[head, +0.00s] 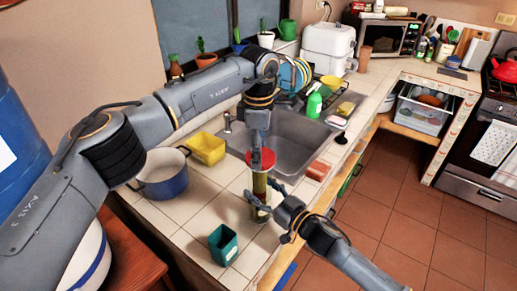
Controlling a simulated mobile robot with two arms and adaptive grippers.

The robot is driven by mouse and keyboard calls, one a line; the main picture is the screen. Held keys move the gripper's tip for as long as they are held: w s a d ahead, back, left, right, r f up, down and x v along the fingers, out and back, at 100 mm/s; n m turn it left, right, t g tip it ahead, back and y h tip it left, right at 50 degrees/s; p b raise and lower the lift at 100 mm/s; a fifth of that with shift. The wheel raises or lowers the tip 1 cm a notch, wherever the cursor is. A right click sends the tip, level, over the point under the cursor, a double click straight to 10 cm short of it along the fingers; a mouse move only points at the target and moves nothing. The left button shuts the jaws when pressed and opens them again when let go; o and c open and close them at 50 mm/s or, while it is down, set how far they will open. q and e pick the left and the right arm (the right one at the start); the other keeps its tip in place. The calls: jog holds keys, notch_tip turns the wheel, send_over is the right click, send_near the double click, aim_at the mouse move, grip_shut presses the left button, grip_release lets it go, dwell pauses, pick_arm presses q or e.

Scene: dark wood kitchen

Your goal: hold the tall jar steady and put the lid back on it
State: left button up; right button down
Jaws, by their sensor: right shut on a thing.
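The tall jar (259,187) stands upright on the tiled counter, in front of the sink, with greenish-yellow contents showing through its side. The red lid (262,160) is at the jar's top, directly under my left gripper (259,149). The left gripper points straight down; its fingertips are small and partly lost against the lid, so its grip is unclear. I cannot tell whether the lid touches the rim. My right gripper (262,198) comes in from the lower right and is shut on the jar's lower half, a finger on each side.
A blue pot (163,186) and a yellow container (207,148) stand left of the jar. A teal square cup (223,243) is in front of it. The sink (290,148) lies behind, with a reddish block (319,170) at its right. The counter's front edge is close by.

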pick_arm(q)
jog(key=m, duration=0.6)
jog(key=shift+w, duration=0.2)
jog(key=m, duration=0.4)
jog(key=shift+d+m, duration=0.1)
jog(key=shift+m, duration=0.2)
jog(key=m, duration=0.6)
jog(key=shift+w+d+m, duration=0.1)
jog(key=shift+m, duration=0.2)
jog(key=m, duration=0.5)
jog(key=shift+d, duration=0.15)
jog(key=o, duration=0.8)
